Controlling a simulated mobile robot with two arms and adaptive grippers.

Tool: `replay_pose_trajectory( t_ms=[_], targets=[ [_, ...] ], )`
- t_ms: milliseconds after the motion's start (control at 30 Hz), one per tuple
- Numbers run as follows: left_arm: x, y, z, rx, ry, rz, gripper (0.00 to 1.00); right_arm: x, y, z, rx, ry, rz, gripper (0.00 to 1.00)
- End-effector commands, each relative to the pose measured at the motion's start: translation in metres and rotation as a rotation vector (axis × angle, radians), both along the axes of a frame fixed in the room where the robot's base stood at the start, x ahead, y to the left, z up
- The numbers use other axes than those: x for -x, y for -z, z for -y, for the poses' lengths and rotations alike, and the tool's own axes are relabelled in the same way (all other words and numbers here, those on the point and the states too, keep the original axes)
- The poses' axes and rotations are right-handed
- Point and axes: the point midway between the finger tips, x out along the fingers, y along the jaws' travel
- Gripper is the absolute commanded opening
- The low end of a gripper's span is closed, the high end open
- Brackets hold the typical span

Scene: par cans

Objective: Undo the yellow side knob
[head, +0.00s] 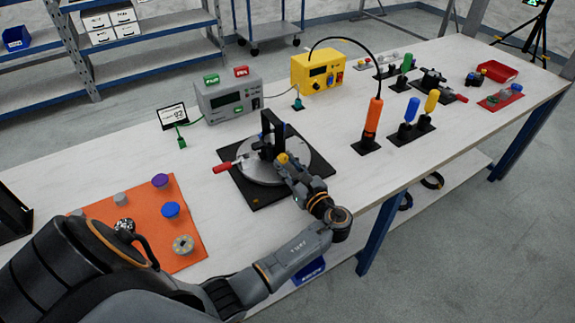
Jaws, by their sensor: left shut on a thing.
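The yellow side knob (282,158) sits on the near right side of a black upright fixture (268,132). The fixture stands on a round silver plate (250,174) on a black base. My left gripper (286,163) reaches in from the near right side and is shut on the yellow knob. Its fingers partly cover the knob, so the contact is small and hard to make out. My right gripper is not in view.
A red-handled clamp (222,167) sticks out left of the plate. A grey meter (230,100) and a yellow box (318,70) stand behind. An orange tool (373,118) stands to the right. An orange mat (140,215) with several knobs lies left.

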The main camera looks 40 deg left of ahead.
Motion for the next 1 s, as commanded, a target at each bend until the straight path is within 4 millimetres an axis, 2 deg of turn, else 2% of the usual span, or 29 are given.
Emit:
replay_pose_trajectory(
  t_ms=[400,967,1000],
  targets=[
    [-0.0006,0.0001,0.0003,0.083,0.0,0.2,0.0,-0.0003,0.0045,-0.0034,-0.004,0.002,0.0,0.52],
    [-0.0006,-0.0004,0.0,0.097,0.0,0.233,0.0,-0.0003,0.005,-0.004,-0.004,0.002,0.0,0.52],
    [-0.0007,-0.0004,0.0001,0.097,0.0,0.233,0.33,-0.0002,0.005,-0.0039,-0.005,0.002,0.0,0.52]
  ],
)
